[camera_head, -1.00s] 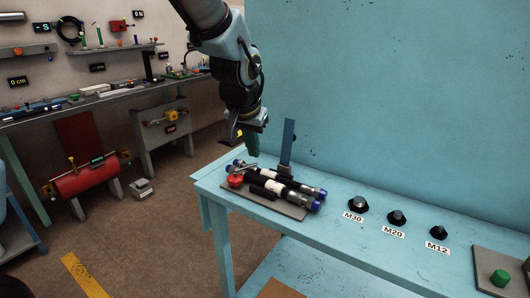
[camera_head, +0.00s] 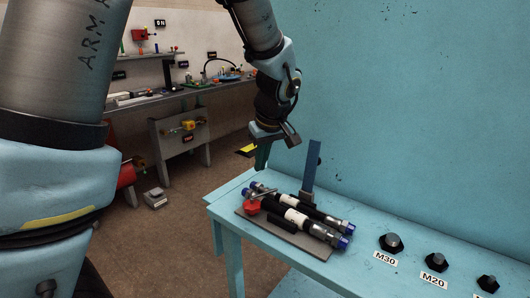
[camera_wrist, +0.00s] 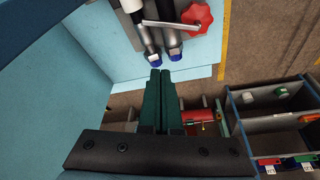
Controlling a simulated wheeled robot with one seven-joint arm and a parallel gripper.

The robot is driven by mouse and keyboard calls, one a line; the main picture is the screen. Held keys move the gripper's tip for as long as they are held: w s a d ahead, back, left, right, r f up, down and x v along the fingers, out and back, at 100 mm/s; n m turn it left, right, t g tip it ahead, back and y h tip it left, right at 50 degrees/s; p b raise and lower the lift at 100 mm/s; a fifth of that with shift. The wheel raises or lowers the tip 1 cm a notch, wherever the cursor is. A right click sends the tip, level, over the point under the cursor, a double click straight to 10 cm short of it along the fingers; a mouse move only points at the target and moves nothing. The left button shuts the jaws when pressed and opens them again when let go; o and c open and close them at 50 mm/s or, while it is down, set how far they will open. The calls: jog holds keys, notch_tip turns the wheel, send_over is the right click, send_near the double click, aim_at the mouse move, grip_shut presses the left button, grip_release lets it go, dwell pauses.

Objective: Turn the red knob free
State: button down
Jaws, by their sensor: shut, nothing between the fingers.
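The red knob (camera_head: 253,207) sits at the left end of a grey plate (camera_head: 290,238) on the blue table. In the wrist view the knob (camera_wrist: 197,17) is a lobed red handle at the top, beside a metal lever (camera_wrist: 170,25). Two black hoses (camera_head: 300,217) with white bands and blue end caps lie next to it on the plate. My gripper (camera_head: 262,165) hangs above and behind the table's left end, apart from the knob. In the wrist view its green fingers (camera_wrist: 160,75) are together and empty, pointing toward the blue caps (camera_wrist: 153,58).
A blue upright post (camera_head: 312,170) stands behind the hoses, close to my gripper. Black bolts (camera_head: 391,243) with M30 and M20 labels stand on the table to the right. A blue wall rises behind. A shelf unit (camera_wrist: 275,115) shows at the right of the wrist view.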

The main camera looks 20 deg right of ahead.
jog(key=p+x, duration=0.1)
jog(key=x, duration=0.4)
jog(key=shift+f, duration=0.1)
jog(key=s, duration=0.2)
jog(key=p, duration=0.1)
jog(key=shift+s+d+r, duration=0.15)
jog(key=shift+s+r, duration=0.1)
jog(key=shift+s, duration=0.15)
jog(key=shift+s+f, duration=0.2)
jog(key=shift+s, duration=0.4)
jog(key=shift+d, duration=0.1)
